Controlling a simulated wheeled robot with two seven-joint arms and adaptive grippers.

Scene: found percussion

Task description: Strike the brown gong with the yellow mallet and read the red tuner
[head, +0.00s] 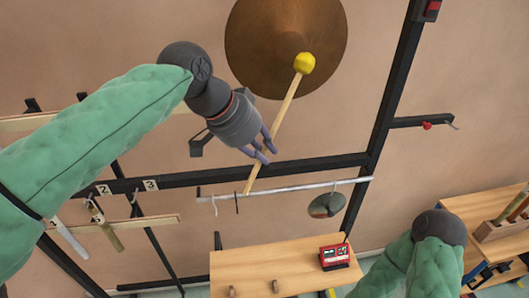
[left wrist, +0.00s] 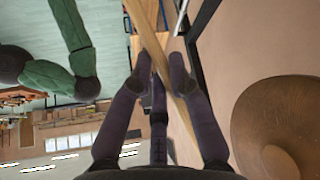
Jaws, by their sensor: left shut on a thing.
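The brown gong (head: 270,35) hangs at the top of the head view; it also shows at the right of the left wrist view (left wrist: 285,110). My left gripper (head: 262,148) is shut on the handle of the yellow mallet (head: 304,63), which slants up to the right. The mallet's yellow head overlaps the lower gong in the head view; I cannot tell whether they touch. In the left wrist view, the handle (left wrist: 187,100) runs between my fingers. The red tuner (head: 334,256) stands on a wooden bench; its reading is too small to make out. My right gripper is not in view.
A dark frame (head: 395,90) stands beside the gong. A pale rail (head: 290,189) with hooks and a round disc (head: 326,205) crosses below the mallet. The wooden bench (head: 255,262) is below. Numbered hanging bars (head: 105,225) are at left. Another bench (head: 485,205) is at right.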

